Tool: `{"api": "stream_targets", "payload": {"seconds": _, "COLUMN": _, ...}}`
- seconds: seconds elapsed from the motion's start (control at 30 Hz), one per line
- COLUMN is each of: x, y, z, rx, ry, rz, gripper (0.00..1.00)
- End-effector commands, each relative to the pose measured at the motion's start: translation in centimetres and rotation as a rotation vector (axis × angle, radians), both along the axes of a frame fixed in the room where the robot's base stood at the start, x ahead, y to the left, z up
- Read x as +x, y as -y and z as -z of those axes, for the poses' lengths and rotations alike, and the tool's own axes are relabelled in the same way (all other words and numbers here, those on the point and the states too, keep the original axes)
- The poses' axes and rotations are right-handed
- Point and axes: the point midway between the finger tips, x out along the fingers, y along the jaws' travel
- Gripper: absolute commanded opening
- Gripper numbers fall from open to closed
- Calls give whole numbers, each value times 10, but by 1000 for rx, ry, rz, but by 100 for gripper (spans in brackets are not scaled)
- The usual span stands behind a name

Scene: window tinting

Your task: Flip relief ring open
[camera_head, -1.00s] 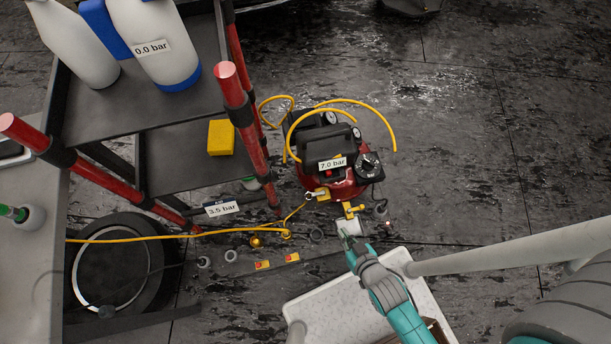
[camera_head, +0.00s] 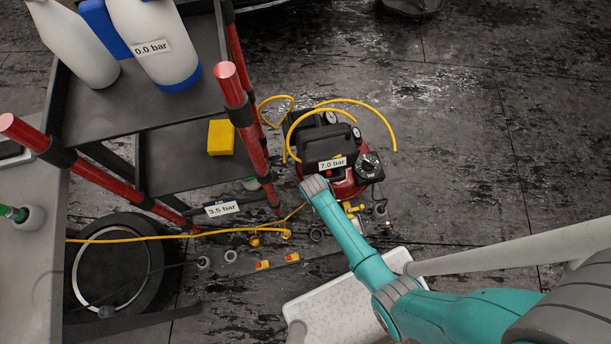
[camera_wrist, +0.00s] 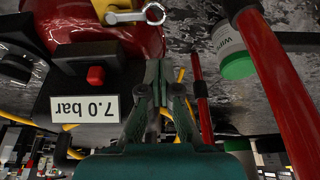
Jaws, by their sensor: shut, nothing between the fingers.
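In the wrist view, a silver ring (camera_wrist: 154,13) on a short flat arm stands out from a yellow fitting (camera_wrist: 112,6) on the red tank; it looks like the relief ring. My gripper (camera_wrist: 157,68) is shut and empty. Its fingertips show below the ring in the picture, apart from it. In the head view my arm covers the ring and the gripper. The compressor (camera_head: 346,180) with its red tank stands on the floor beyond my arm. Its label (camera_wrist: 84,109) reads 7.0 bar and appears upside down in the wrist view, beside a red button (camera_wrist: 96,76).
A cart with red posts (camera_head: 240,110) stands left of the compressor. A post (camera_wrist: 275,80) and a white and green bottle (camera_wrist: 233,50) show at the right in the wrist view. Yellow hoses (camera_head: 150,236) cross the floor. A white speckled slab (camera_head: 335,308) lies below my arm.

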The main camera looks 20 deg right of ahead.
Motion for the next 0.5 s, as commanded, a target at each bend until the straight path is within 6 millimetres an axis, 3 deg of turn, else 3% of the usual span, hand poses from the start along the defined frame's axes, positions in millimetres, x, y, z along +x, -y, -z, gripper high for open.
{"api": "stream_targets", "payload": {"seconds": 0.5, "x": 4, "y": 0, "z": 6, "rx": -1, "ry": -4, "rz": 2, "gripper": 0}}
